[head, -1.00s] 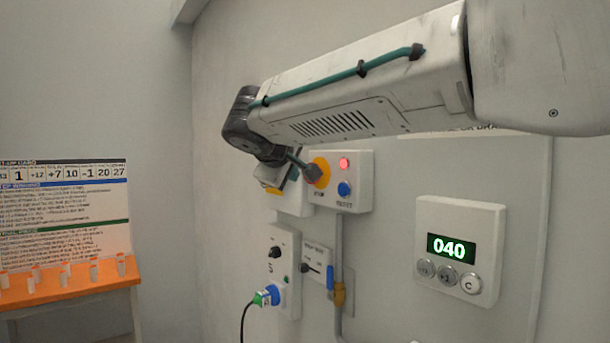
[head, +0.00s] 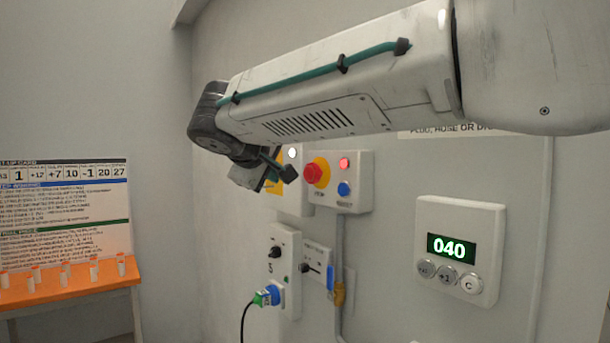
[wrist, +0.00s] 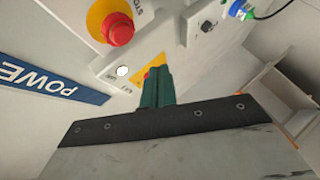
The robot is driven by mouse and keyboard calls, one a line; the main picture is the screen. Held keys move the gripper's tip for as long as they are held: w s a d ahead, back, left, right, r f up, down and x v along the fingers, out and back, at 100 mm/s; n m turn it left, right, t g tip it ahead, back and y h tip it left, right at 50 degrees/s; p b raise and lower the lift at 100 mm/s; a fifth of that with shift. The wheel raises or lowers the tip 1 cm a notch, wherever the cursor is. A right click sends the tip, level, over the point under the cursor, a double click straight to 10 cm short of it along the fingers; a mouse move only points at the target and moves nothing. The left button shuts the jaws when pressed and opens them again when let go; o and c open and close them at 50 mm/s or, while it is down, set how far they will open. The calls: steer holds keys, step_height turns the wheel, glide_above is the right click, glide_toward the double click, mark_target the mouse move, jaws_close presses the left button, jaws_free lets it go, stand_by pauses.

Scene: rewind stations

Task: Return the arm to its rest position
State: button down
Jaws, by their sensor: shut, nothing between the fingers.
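My arm reaches in from the upper right in the head view. My gripper (head: 289,174) is at its end, in front of the wall boxes, left of the red stop button (head: 313,173). In the wrist view my gripper (wrist: 158,72) shows as green fingers closed together, with nothing between them. They point toward a grey box with a white lamp (wrist: 123,71) and a yellow patch. Whether they touch it cannot be told, but they look apart from it in the wrist view.
The stop box has a lit red lamp (head: 344,163) and a blue button (head: 344,189). A counter (head: 460,250) reads 040. Below the arm are a socket panel with a blue-green plug (head: 267,296) and a valve with a blue handle. An orange shelf (head: 70,292) stands at left.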

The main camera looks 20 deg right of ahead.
stand_by(0.3)
steer(key=s+d+f+m+g+y, duration=0.2)
steer(key=s+f+m+g+y, duration=0.1)
steer(key=s+f, duration=1.1)
steer(key=s+d+f+m+g+y, duration=0.2)
steer(key=s+f+g+y, duration=0.3)
steer(key=s+f, duration=0.9)
steer(key=s+m+g, duration=0.1)
steer(key=s, duration=0.3)
steer(key=shift+s+d+m, duration=0.3)
steer(key=shift+d, duration=0.1)
